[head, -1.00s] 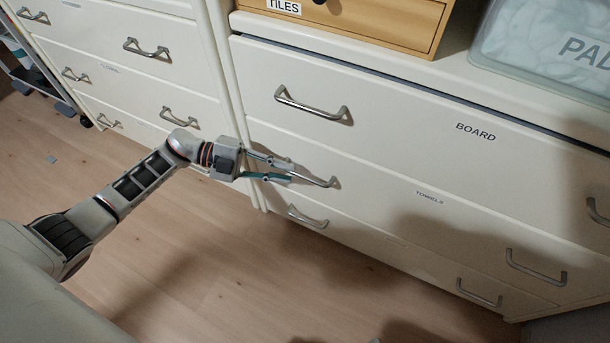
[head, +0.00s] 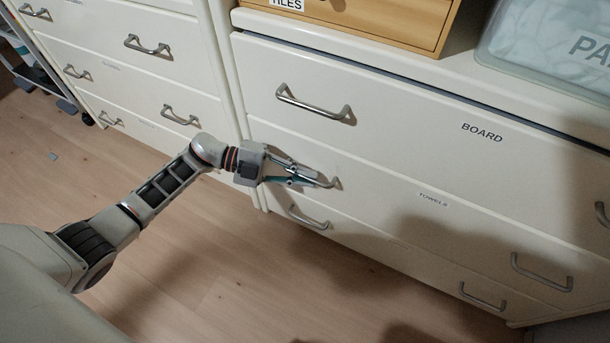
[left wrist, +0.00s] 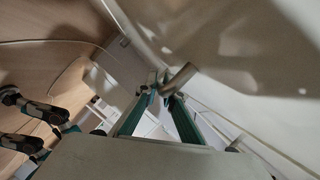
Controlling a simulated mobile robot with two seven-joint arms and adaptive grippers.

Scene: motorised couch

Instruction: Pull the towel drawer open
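The towel drawer (head: 385,205) is the white middle drawer labelled "TOWELS" in the head view. Its front looks flush with the cabinet. My left gripper (head: 309,179) is at the drawer's left handle (head: 333,184), with its fingers drawn together around the metal bar. In the left wrist view the teal fingers (left wrist: 163,92) converge on the handle (left wrist: 181,76), and the bar sticks out from between the tips. The fingers hide part of the handle in the head view. The drawer's right handle (head: 541,272) is free. My right gripper is not in view.
The board drawer (head: 400,115) is above and another handled drawer (head: 390,255) below. A wooden box (head: 370,20) and a translucent bin (head: 550,55) stand on top. A second white cabinet (head: 120,80) is at left. The wooden floor (head: 230,265) in front is clear.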

